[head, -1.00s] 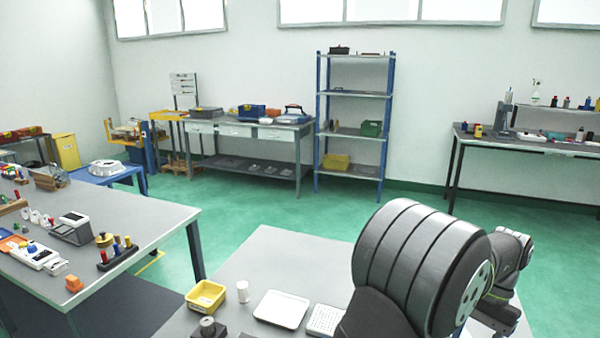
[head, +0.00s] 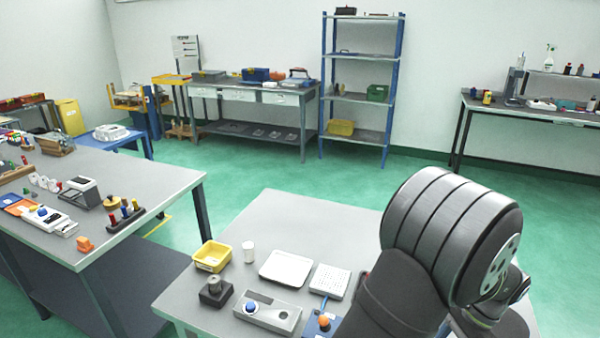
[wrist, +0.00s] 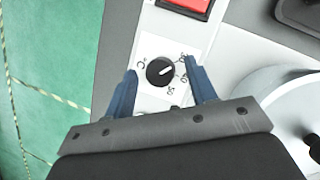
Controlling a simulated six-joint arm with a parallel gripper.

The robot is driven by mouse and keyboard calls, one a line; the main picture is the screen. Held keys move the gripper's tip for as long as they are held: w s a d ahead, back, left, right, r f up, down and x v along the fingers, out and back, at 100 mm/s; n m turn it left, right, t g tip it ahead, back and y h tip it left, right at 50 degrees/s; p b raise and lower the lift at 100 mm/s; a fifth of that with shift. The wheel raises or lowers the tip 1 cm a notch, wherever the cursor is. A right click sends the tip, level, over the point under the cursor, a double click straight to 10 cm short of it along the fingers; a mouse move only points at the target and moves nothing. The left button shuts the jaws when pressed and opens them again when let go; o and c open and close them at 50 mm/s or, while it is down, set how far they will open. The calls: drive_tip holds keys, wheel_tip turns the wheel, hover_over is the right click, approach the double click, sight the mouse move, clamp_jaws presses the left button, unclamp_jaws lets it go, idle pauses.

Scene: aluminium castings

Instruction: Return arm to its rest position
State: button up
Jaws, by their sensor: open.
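My gripper (wrist: 162,92) shows in the wrist view with its two blue fingers apart and nothing between them. Beyond the fingers is a white panel with a black dial knob (wrist: 160,70) and printed marks around it. I cannot tell whether the fingertips touch the panel. A red button or switch (wrist: 187,6) sits above the knob. In the head view my arm fills the lower right, and the gripper itself is hidden there.
The near table (head: 290,215) holds a yellow bin (head: 212,256), a white tray (head: 286,268), a box with a blue button (head: 268,312) and an orange-topped item (head: 324,322). A second bench (head: 150,185) with several small items stands left. Green floor lies between.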

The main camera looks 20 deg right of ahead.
drive_tip(key=m+t, duration=0.1)
drive_tip(key=m, duration=0.3)
drive_tip(key=shift+s+m+t+h, duration=0.15)
drive_tip(key=shift+m+t+h, duration=0.15)
drive_tip(key=shift+t, duration=0.1)
drive_tip(key=shift+d+r+m, duration=0.1)
drive_tip(key=shift+r+m, duration=0.2)
drive_tip(key=shift+v, duration=1.55)
